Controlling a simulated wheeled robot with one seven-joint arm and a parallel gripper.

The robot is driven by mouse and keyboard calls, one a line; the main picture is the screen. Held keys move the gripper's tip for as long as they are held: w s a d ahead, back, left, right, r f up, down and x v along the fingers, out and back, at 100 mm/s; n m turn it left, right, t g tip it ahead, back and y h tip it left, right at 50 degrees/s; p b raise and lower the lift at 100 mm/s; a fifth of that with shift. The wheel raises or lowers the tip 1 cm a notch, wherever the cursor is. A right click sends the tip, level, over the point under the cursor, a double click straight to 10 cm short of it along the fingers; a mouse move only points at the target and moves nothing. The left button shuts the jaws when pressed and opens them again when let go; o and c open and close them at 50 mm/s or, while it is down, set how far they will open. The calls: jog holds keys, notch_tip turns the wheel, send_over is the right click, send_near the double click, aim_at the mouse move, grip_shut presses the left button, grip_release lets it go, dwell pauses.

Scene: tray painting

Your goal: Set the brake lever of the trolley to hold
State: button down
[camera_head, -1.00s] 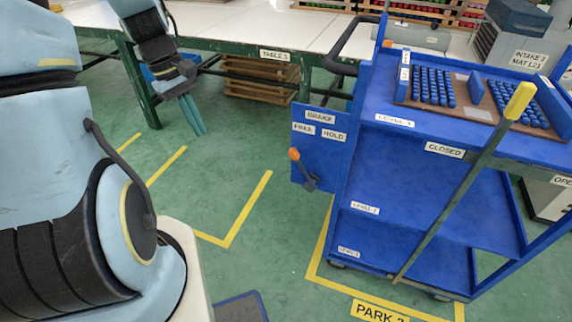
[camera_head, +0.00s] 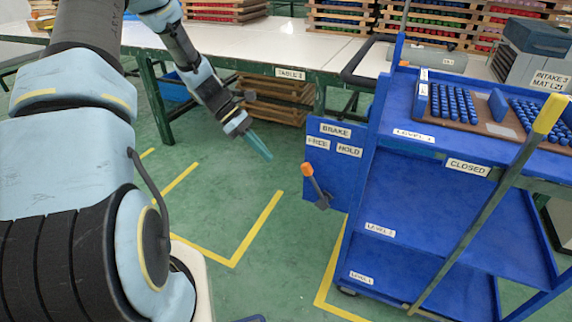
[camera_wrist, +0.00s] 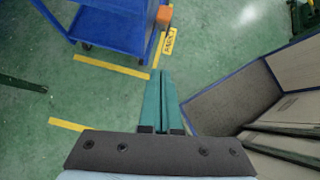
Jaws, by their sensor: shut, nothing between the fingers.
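The blue trolley (camera_head: 400,215) stands at the right in the head view. Its side panel (camera_head: 318,185) bears the labels BRAKE, FREE and HOLD. The brake lever (camera_head: 316,187) has an orange knob and a dark pivot below; it leans up and left, with the knob under the FREE label (camera_head: 318,144). The HOLD label (camera_head: 349,150) is to the right. My gripper (camera_head: 263,149) is shut and empty, its green fingers left of the panel and apart from the lever. The wrist view shows the fingers (camera_wrist: 160,80) together, with the trolley (camera_wrist: 115,25) beyond.
Table 3 (camera_head: 262,52) runs behind, with wooden crates (camera_head: 275,100) beneath. A closed bar (camera_head: 490,210) with a yellow end crosses the trolley's front. A blue-edged grey surface (camera_wrist: 230,105) is right of the fingers in the wrist view. Green floor with yellow lines is open left of the trolley.

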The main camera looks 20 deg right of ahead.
aim_at(303, 165)
jog(key=s+d+f+p, duration=0.1)
jog(key=s+d+f, duration=0.3)
jog(key=s+d, duration=0.2)
jog(key=shift+d+f+p, duration=0.35)
jog(key=shift+d+f, duration=0.05)
jog(key=shift+d, duration=0.7)
jog(key=shift+s+d+r+p, duration=0.65)
jog(key=shift+d+r+p, duration=0.1)
jog(key=shift+r+p, duration=0.25)
jog(key=shift+s+d, duration=0.15)
jog(key=shift+f, duration=0.1)
